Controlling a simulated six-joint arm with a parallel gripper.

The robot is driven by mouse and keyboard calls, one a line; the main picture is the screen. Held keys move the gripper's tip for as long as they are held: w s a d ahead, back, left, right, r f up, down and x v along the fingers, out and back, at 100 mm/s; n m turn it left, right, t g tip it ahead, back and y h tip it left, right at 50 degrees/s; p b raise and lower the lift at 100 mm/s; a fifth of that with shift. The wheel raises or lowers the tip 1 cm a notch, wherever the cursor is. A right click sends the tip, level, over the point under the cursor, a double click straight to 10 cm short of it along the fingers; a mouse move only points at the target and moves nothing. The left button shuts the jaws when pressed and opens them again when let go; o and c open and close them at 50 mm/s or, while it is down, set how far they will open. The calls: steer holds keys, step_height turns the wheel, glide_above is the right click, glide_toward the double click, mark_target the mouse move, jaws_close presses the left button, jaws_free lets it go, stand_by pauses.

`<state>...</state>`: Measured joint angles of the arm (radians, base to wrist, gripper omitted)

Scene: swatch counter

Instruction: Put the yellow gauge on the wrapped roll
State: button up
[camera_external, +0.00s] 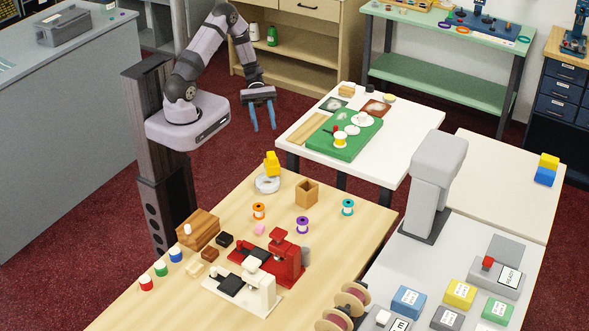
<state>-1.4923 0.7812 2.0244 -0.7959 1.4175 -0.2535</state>
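The yellow gauge (272,164) is a small stepped block near the back corner of the wooden table. The wrapped roll (266,186) is a pale ring-shaped roll lying flat there. The gauge's lower end meets the roll's back rim in the picture; I cannot tell whether it rests on the roll or stands just behind it. My gripper (264,129) points down with its two blue fingers apart. It is open and empty, and it appears above the gauge, clear of it.
An open wooden box (307,194) and orange (259,211), purple (302,225) and teal (348,207) spools stand nearby. A red machine (285,262) and a cream machine (250,289) are further forward. A white table (408,150) stands behind.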

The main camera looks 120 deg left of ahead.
steer(key=shift+s+a+r, duration=0.1)
steer(key=shift+s+a, duration=0.05)
steer(key=shift+a, duration=0.05)
steer(key=shift+d, duration=0.1)
steer(key=w+d+r+m+g+y, duration=0.1)
steer(key=d+m+g+y, duration=0.3)
steer(key=d+m, duration=0.6)
steer(key=w+d+r+m+g+y, duration=0.1)
steer(key=d+m+g+y, duration=0.4)
steer(key=d+m, duration=0.5)
steer(key=w+m, duration=0.1)
steer(key=m, duration=0.6)
steer(key=shift+d+g+y, duration=0.2)
steer(key=shift+g+y, duration=0.1)
